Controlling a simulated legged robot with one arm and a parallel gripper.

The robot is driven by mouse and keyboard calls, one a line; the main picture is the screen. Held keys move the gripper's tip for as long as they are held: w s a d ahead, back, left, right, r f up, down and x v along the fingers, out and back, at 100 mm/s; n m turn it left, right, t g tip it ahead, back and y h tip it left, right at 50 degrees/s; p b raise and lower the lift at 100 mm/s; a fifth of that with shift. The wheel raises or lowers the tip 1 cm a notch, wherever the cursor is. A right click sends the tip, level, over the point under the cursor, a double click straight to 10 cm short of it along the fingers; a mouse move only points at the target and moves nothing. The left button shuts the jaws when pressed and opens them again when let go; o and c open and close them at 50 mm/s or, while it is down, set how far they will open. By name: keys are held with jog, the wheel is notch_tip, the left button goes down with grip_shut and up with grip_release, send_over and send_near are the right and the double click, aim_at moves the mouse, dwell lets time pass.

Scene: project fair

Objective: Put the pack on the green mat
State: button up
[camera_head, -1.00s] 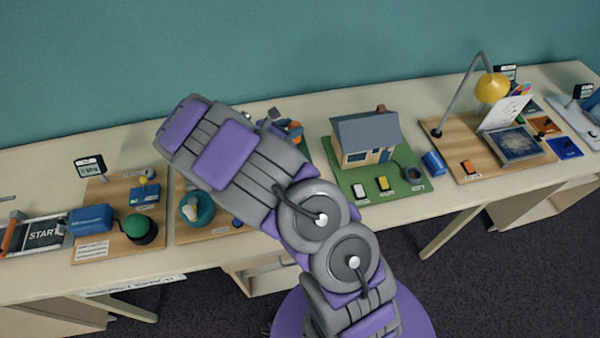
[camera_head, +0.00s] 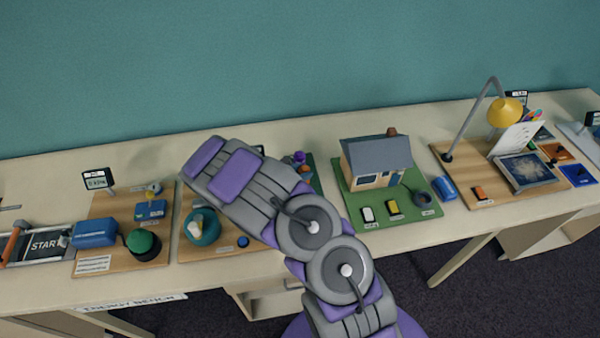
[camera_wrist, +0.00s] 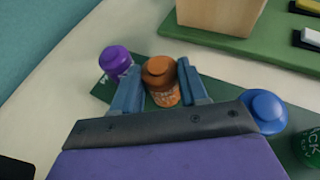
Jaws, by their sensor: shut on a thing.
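My gripper (camera_wrist: 160,70) has its blue fingers on either side of an orange pack (camera_wrist: 159,72), a round lidded jar with a label, and is shut on it. The pack is over or on a dark green mat (camera_wrist: 215,88); I cannot tell whether its base touches. A purple jar (camera_wrist: 115,60) stands to its left and a blue jar (camera_wrist: 265,110) to its right. A green jar (camera_wrist: 311,145) with partial lettering is at the right edge. In the head view my arm hides the gripper; the orange pack (camera_head: 305,169) and the mat (camera_head: 316,184) show past it.
A model house (camera_head: 375,160) on a brighter green board (camera_head: 420,212) is right of the mat. A yellow lamp (camera_head: 504,111) stands further right.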

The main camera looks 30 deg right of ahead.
jog(key=o, duration=1.2)
jog(key=shift+d, duration=0.1)
